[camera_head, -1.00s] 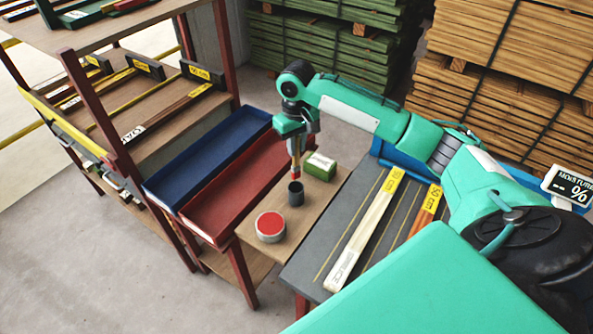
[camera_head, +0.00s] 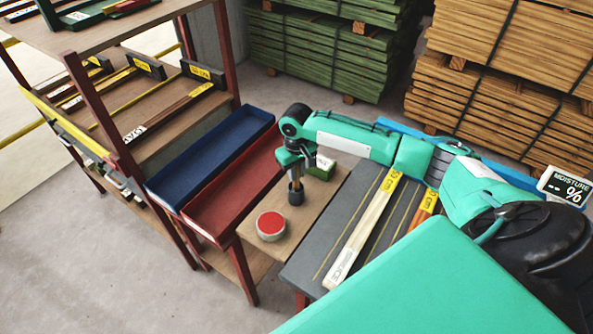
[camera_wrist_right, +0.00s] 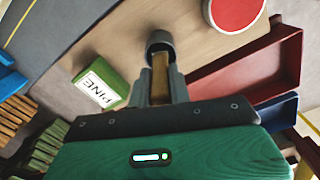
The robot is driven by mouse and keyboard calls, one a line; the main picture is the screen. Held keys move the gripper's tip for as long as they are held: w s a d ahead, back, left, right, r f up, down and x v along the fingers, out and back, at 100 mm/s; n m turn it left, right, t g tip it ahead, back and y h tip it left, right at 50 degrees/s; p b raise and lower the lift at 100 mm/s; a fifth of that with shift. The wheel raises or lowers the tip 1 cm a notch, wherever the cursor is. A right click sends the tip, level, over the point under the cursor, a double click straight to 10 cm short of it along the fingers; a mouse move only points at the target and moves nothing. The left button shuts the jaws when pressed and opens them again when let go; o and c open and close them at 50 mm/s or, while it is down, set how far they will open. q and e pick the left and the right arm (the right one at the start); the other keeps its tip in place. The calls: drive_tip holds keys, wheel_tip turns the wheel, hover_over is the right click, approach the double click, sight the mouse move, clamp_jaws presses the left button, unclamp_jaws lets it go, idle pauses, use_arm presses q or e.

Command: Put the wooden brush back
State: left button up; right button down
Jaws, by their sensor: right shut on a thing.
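My right gripper (camera_head: 296,170) points down over the wooden table and is shut on the wooden brush (camera_head: 296,184). It also shows in the wrist view (camera_wrist_right: 160,92), with the brush's brown handle (camera_wrist_right: 160,75) between its fingers. The dark grey cup (camera_head: 296,196) stands directly below; it also shows in the wrist view (camera_wrist_right: 159,41). The brush is roughly upright and its lower end is hidden in the cup's mouth. I cannot tell whether it touches the bottom. My left gripper is not in view.
A round tin with a red top (camera_head: 271,225) stands left of the cup. A green block labelled PINE (camera_wrist_right: 101,88) sits close beside the gripper. Red (camera_head: 228,195) and blue (camera_head: 205,158) trays lie to the left. Boards (camera_head: 365,228) lie on the grey surface at right.

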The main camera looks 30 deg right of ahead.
drive_tip(key=shift+f, duration=0.15)
drive_tip(key=c, duration=1.3)
unclamp_jaws()
wheel_tip(320, 180, up, 12)
drive_tip(key=shift+r+b, duration=0.2)
drive_tip(key=shift+b, duration=0.9)
